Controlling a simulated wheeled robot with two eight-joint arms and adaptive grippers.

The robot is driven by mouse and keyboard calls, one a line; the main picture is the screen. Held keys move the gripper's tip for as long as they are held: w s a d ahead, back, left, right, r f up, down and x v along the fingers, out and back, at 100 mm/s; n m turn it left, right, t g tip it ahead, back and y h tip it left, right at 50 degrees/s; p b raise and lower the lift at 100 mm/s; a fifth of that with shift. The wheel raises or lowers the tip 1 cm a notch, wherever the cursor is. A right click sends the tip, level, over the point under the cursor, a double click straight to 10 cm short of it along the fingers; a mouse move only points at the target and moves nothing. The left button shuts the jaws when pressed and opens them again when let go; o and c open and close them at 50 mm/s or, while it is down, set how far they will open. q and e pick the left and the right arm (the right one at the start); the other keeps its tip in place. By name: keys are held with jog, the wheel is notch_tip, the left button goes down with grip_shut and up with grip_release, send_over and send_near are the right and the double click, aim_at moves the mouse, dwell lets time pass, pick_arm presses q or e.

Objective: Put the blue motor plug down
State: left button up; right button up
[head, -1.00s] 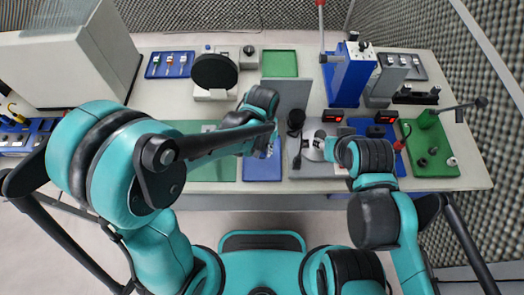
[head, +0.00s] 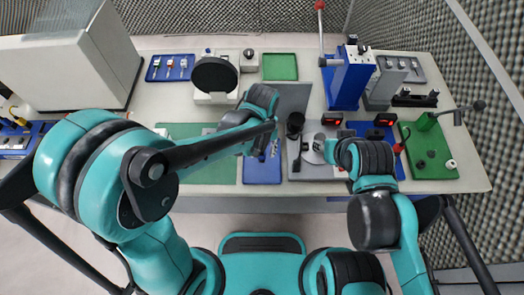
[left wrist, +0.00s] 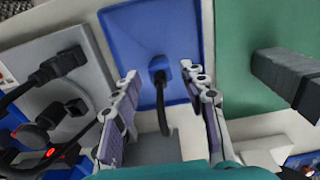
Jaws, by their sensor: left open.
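Blue on blue makes the plug's outline hard to tell. My left gripper (left wrist: 160,84) is open, with one finger on each side of the black end. In the head view my left gripper (head: 267,150) is low over the same blue tray (head: 262,177) and mostly hidden by its arm. My right gripper (head: 322,149) is by a grey round fixture; its fingers are unclear.
A green mat (head: 212,172) lies left of the tray. A grey plate with black connectors (left wrist: 58,80) is on its other side. A blue press (head: 348,80), a black round-topped stand (head: 214,74) and a green board (head: 430,160) stand around.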

pick_arm(q)
notch_tip(320, 180, up, 10)
jog(key=p, duration=0.2)
jog(key=shift+p, duration=0.35)
jog(key=s+a+r+t, duration=0.2)
jog(key=a+r+t, duration=0.1)
jog(key=a, duration=0.6)
jog(key=s+a+r+t, duration=0.3)
jog(key=a+t, duration=0.1)
jog(key=a, duration=0.4)
jog(key=shift+s+a, duration=0.15)
jog(key=shift+a, duration=0.25)
